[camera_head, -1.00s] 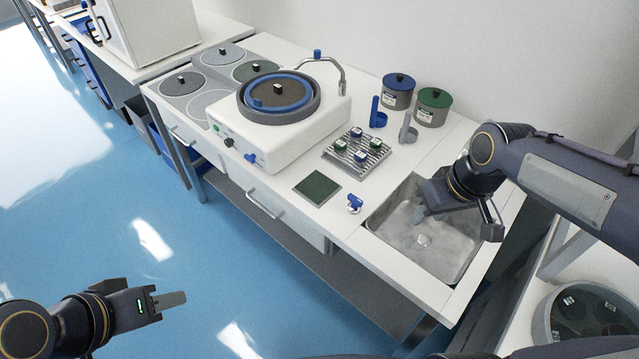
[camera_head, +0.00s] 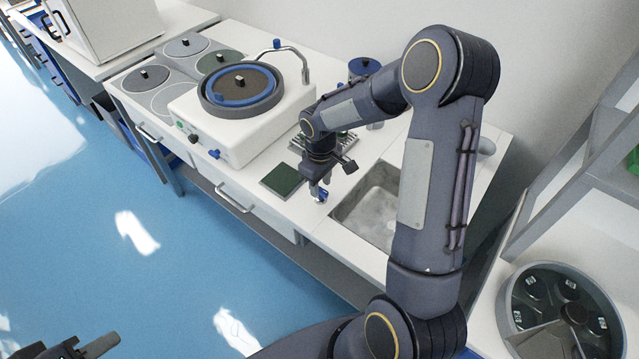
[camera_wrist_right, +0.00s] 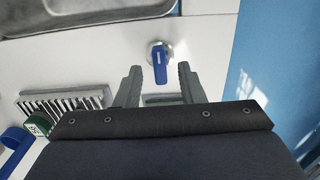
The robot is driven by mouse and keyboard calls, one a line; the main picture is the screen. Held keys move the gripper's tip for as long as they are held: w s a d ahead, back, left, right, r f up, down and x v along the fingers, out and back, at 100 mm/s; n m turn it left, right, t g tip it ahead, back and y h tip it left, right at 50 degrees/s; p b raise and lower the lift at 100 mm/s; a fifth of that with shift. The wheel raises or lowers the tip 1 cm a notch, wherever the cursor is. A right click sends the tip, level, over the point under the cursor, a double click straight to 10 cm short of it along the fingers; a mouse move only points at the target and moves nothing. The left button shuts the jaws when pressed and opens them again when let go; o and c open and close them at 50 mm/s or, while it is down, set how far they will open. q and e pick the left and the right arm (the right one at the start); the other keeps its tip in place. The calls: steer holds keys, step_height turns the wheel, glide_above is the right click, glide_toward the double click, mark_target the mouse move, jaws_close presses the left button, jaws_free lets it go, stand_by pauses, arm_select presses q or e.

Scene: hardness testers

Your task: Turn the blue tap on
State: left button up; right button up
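The blue tap (camera_head: 320,195) is a small blue handle on a round metal base on the white counter, left of the sink. In the right wrist view the tap (camera_wrist_right: 159,68) lies just beyond my fingertips, on the line between them. My right gripper (camera_head: 319,184) is above the tap, pointing down; its fingers partly cover it in the head view. In the wrist view the right gripper (camera_wrist_right: 159,75) is open and empty. My left gripper (camera_head: 97,346) is at the lower left over the floor, away from the counter; its opening cannot be made out.
The metal sink (camera_head: 374,205) is right of the tap. A dark green plate (camera_head: 283,180) lies left of it. A metal rack (camera_wrist_right: 62,103) with a sample stands behind. The polishing machine (camera_head: 228,118) has its own blue knob (camera_head: 215,154). My right arm hides part of the counter.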

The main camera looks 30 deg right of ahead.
steer(key=shift+f, duration=0.65)
jaws_close()
